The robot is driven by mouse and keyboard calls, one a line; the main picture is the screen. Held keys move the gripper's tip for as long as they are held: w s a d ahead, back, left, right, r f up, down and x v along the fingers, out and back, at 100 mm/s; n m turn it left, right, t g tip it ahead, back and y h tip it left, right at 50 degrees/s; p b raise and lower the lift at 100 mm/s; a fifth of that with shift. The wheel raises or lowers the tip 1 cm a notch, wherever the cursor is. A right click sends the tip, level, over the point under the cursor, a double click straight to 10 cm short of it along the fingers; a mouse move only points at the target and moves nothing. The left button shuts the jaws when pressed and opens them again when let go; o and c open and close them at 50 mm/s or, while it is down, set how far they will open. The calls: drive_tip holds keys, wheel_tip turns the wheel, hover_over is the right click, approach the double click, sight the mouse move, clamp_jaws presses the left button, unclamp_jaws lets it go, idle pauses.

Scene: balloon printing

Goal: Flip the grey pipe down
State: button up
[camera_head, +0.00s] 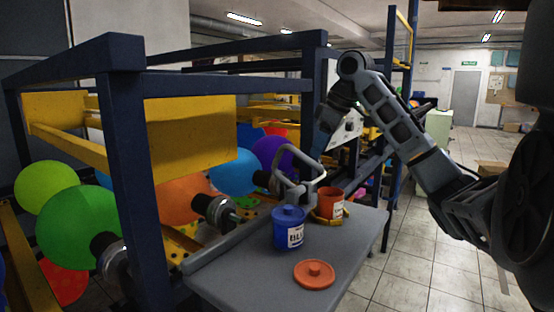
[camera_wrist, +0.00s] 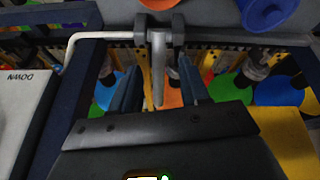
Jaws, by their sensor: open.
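The grey pipe (camera_head: 300,158) is a bent loop standing raised at the machine-side edge of the grey table. In the wrist view a grey pipe section (camera_wrist: 158,70) hangs from a bracket and shows between my gripper's two fingers. My gripper (camera_head: 328,117) is above and behind the pipe in the head view, pointing down. In the wrist view its fingers (camera_wrist: 158,88) are apart, one on each side of the pipe section. I cannot tell whether they touch it.
A blue pot (camera_head: 289,230), an orange pot (camera_head: 331,205) and a loose orange lid (camera_head: 315,273) are on the grey table (camera_head: 240,275). The machine's dark blue frame (camera_head: 135,180) encloses yellow panels and several balloons. A panel marked DOWN (camera_wrist: 25,110) is at left in the wrist view.

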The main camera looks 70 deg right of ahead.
sight(282, 145)
drive_tip(key=w+d, duration=0.1)
drive_tip(key=w, duration=0.2)
drive_tip(key=w+d+p, duration=0.1)
drive_tip(key=w, duration=0.3)
drive_tip(key=w+d, duration=0.1)
drive_tip(key=w, duration=0.3)
drive_tip(key=shift+w+d+r, duration=0.1)
drive_tip(key=shift+d+r, duration=0.1)
drive_tip(key=shift+d, duration=0.15)
drive_tip(key=x, duration=0.4)
drive_tip(key=shift+f+p, duration=0.3)
drive_tip(key=shift+f, duration=0.3)
drive_tip(key=shift+c, duration=0.3)
clamp_jaws()
drive_tip(key=shift+d, duration=0.1)
